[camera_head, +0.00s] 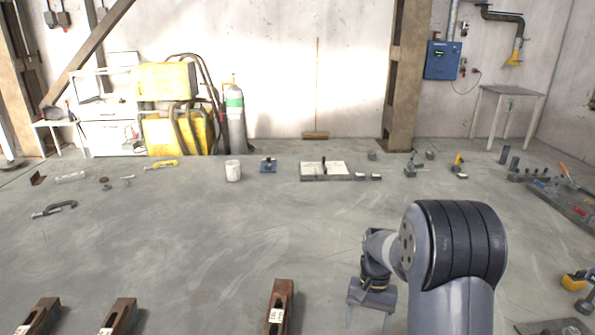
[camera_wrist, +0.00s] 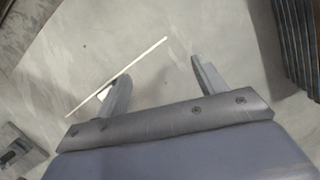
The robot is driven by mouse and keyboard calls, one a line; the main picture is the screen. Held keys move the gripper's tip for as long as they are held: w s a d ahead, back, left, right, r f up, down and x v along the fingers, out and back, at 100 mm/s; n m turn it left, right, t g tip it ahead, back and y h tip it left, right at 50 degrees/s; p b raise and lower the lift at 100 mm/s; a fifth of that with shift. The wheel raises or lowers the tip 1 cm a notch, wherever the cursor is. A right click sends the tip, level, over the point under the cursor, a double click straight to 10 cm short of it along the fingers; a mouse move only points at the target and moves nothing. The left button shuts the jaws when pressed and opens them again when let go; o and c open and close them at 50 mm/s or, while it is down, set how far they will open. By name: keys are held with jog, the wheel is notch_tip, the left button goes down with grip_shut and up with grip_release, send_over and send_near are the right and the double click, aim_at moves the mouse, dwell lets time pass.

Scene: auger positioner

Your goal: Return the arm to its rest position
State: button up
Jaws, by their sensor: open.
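My arm rises at the right of the head view, bent at a dark ribbed joint. My gripper (camera_head: 369,312) hangs below it and points down over the grey surface. In the wrist view my gripper (camera_wrist: 160,68) has its two fingers spread wide, with nothing held between them. A thin pale rod (camera_wrist: 143,54) lies slantwise on the grey surface beyond the fingers. It passes partly behind the left finger, and I cannot tell its height relative to the fingertips.
Brown steel pieces (camera_head: 279,308) stand along the front edge. A tool tray (camera_head: 560,200) is at right. The middle surface (camera_head: 200,230) is clear.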

jog(key=shift+s+a+f+n+h+p, duration=0.15)
jog(key=shift+a+n+h, duration=0.15)
jog(key=shift+n, duration=0.5)
jog(key=shift+w+a+r+n+h+p, duration=0.15)
jog(key=shift+a+n+h, duration=0.1)
jog(key=shift+n, duration=0.55)
jog(key=shift+s+f, duration=0.1)
